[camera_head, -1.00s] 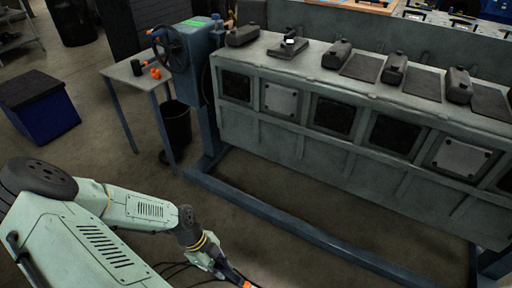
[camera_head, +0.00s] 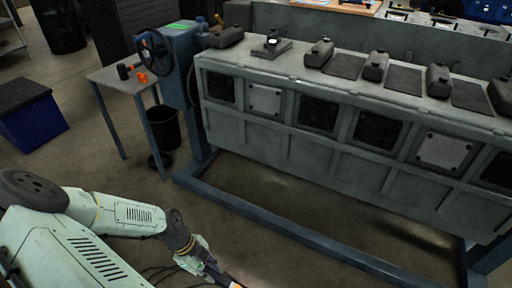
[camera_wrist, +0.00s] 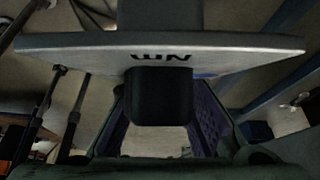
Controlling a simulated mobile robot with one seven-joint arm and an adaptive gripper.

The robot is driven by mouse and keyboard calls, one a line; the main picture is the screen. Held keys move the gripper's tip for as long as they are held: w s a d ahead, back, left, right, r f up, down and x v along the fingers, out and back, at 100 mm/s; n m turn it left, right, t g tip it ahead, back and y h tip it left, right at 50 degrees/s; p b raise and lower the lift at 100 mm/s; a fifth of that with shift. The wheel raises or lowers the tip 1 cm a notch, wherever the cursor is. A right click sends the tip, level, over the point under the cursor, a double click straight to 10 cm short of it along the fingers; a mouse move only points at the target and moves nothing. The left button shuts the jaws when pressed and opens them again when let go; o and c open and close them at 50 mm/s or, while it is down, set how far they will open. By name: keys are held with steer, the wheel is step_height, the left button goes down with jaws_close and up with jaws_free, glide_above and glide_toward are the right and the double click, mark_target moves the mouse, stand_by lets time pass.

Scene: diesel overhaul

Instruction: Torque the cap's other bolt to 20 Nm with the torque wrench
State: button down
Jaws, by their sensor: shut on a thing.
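My gripper (camera_head: 212,272) is low at the bottom edge of the head view, in front of the engine stand. It is shut on the torque wrench, which shows in the wrist view as a pale flat plate (camera_wrist: 90,42) with upside-down "NM" lettering and a dark block (camera_wrist: 160,96) below it. In the head view only a short piece of the wrench shows, cut off by the frame's edge. The grey-green engine block (camera_head: 290,150) stands ahead, with several dark caps on top, one of them at the middle (camera_head: 319,52). Their bolts are too small to tell apart.
A handwheel (camera_head: 154,54) stands at the engine's left end. A small table (camera_head: 112,77) beside it holds a black item and an orange item. A black bin (camera_head: 164,129) is below. The blue stand rail (camera_head: 290,232) runs along the floor. Open floor lies in front.

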steer(key=shift+d+f+b, duration=0.3)
steer(key=shift+d+b, duration=0.2)
steer(key=shift+d, duration=0.3)
steer(key=shift+s+d+r, duration=0.15)
steer(key=shift+d, duration=0.4)
steer(key=shift+a, duration=0.1)
steer(key=a+p, duration=0.1)
steer(key=a, duration=0.1)
steer(key=a+p, duration=0.1)
steer(key=shift+w+a+r+p, duration=0.15)
steer(key=shift+w+r+p, duration=0.05)
steer(key=shift+r+p, duration=0.15)
steer(key=shift+w+f, duration=0.1)
steer(key=shift+f, duration=0.05)
steer(key=shift+w+d+r+p, duration=0.3)
steer(key=shift+w+d+r, duration=0.15)
steer(key=shift+d+r, duration=0.1)
